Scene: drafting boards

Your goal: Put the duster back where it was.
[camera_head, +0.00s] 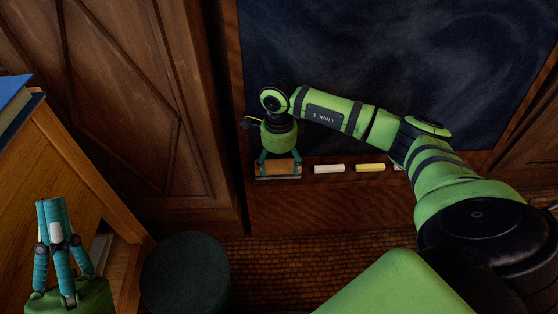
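The duster (278,169), with an orange-brown back and a darker underside, is at the left end of the chalk ledge below the blackboard. My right gripper (279,158) is above it, pointing down, with its teal fingers spread to the duster's two ends and seemingly closed on it. The fingertips are partly hidden. I cannot tell whether the duster rests on the ledge or is just above or in front of it. My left gripper (53,204) is at the lower left, pointing up, with its fingertips together and nothing in it, away from the duster.
A white chalk (329,169) and a yellow chalk (370,168) lie on the ledge right of the duster. The blackboard (330,50) rises behind. A dark round stool (186,272) stands below left. A wooden cabinet with a blue book (12,92) on top is at the left.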

